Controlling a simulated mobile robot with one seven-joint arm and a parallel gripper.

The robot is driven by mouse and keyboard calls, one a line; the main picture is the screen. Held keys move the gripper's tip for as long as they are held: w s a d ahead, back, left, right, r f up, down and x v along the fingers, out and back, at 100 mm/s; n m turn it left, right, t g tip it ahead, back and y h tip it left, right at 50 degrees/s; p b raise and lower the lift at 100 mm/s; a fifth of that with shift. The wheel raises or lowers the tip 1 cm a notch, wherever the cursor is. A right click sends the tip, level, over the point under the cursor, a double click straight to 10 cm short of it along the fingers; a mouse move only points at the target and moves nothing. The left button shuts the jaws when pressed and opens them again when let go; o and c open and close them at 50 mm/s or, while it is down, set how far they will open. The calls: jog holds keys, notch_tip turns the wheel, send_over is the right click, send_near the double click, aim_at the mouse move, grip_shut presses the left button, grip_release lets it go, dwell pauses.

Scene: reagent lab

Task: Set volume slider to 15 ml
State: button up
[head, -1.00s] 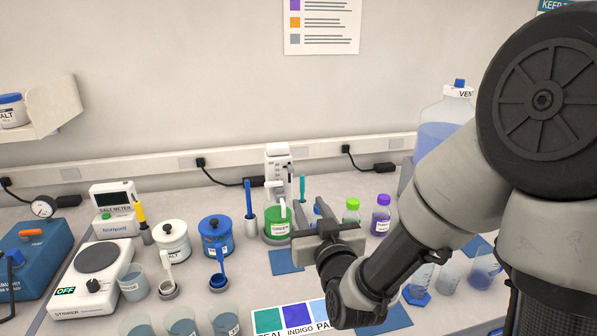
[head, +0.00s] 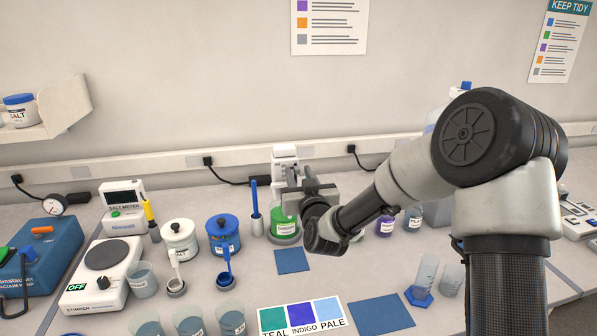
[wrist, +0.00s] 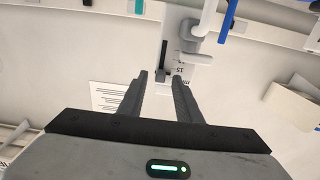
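The white dispenser (head: 284,152) stands on the green-labelled bottle (head: 283,222) near the back of the bench. My gripper partly covers its body in the head view. In the wrist view the dispenser's white face (wrist: 181,57) has a dark slider track with a small dark slider knob (wrist: 161,74). A printed 15 shows beside it; the rest of the scale is too small to read. My gripper (head: 305,178) is in front of the dispenser. In the wrist view its two fingers (wrist: 160,84) are apart and empty, with the knob showing between and beyond their tips.
A blue-handled tool (head: 255,205) stands left of the dispenser. Blue (head: 222,232) and white (head: 179,240) jars are farther left. A blue mat (head: 291,261) lies clear in front.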

jog(key=shift+w+a, duration=0.15)
jog(key=shift+w, duration=0.35)
grip_shut()
